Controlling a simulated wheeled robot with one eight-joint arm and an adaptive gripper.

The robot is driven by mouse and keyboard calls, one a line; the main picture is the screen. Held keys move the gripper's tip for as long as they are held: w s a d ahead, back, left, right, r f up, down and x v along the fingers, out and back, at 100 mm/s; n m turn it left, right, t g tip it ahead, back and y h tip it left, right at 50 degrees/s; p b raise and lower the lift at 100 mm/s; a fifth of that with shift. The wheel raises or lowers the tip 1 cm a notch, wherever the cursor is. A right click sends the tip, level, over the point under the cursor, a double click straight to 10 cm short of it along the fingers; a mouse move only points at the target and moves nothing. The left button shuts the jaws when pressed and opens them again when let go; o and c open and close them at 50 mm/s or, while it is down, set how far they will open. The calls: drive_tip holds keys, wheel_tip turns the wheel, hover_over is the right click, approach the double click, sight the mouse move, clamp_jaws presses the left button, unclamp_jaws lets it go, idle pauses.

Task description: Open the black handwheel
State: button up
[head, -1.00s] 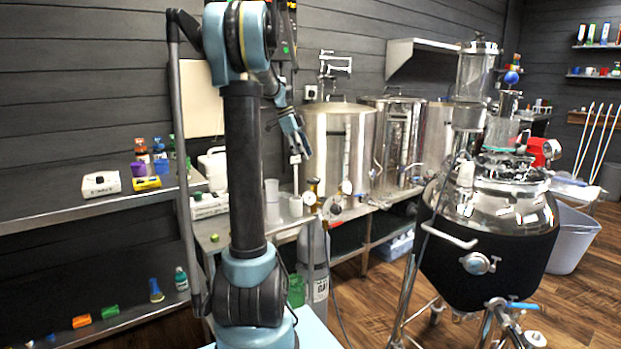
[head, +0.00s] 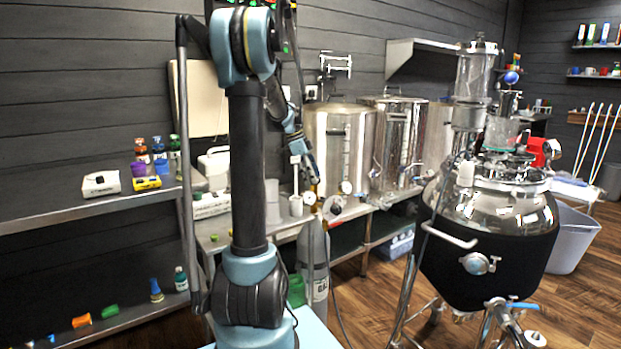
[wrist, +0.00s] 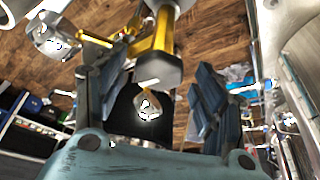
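A grey gas cylinder (head: 316,258) stands beside the steel bench, with a brass valve and regulator with round gauges (head: 335,203) at its top. My gripper (head: 313,178) points down just above that valve. In the wrist view my gripper (wrist: 155,95) is open, its two blue-grey fingers apart with nothing clamped. A dark knob on a brass stem (wrist: 160,68), which looks like the black handwheel, shows near the gap between the fingers. I cannot tell whether a finger touches it. The handwheel is too small to make out in the head view.
A steel bench (head: 285,232) with a white jug and cups stands behind the cylinder. Large steel kettles (head: 340,150) stand behind the valve. A black-jacketed vessel on legs (head: 490,255) stands to the right. A shelf with small items (head: 75,215) is at left.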

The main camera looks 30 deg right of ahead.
drive_tip(key=c, duration=0.9)
drive_tip(key=shift+c, duration=0.2)
